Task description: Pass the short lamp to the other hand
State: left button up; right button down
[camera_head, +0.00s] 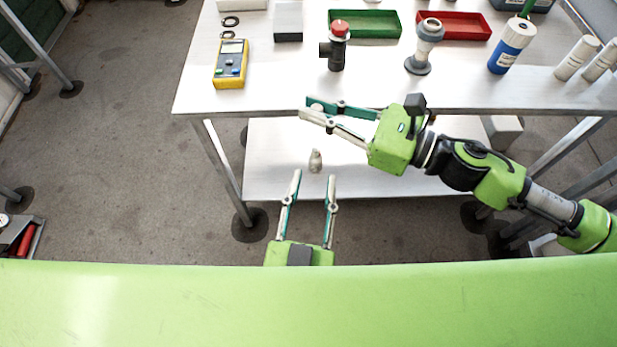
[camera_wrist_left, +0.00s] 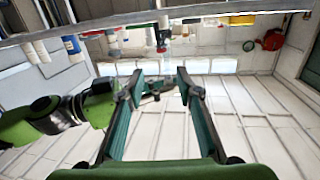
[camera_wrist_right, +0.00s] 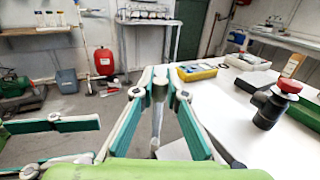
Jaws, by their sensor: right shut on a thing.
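My right gripper (camera_head: 308,107) is shut on the short lamp, in front of the table's near edge. In the right wrist view the lamp (camera_wrist_right: 157,122) is a slim, clear-looking tube hanging down from between the fingertips (camera_wrist_right: 160,84). In the head view its glass is hard to make out; a small grey-beige piece (camera_head: 315,161) below the right gripper looks like its lower end. My left gripper (camera_head: 314,175) is open and empty, its fingertips just short of that piece. The left fingers (camera_wrist_right: 60,140) also show at the left of the right wrist view, apart from the lamp.
The white table (camera_head: 270,95) holds a yellow meter (camera_head: 231,64), a red-topped black fitting (camera_head: 337,48), a grey stand (camera_head: 419,62), a blue-labelled bottle (camera_head: 511,46), and green (camera_head: 364,31) and red (camera_head: 462,33) trays. A lower shelf (camera_head: 262,150) lies beneath.

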aim_at(317, 129)
pick_arm(q)
jog(key=shift+n+t, duration=0.3)
jog(key=w+r, duration=0.1)
jog(key=w, duration=0.3)
jog(key=w+r, duration=0.1)
jog(key=w, duration=0.3)
jog(key=w+d+r, duration=0.1)
jog(key=w, duration=0.2)
jog(key=shift+w, duration=0.4)
grip_shut()
pick_arm(e)
jog(key=c, duration=2)
grip_release()
jog(key=shift+o, duration=0.2)
jog(key=shift+d, duration=0.1)
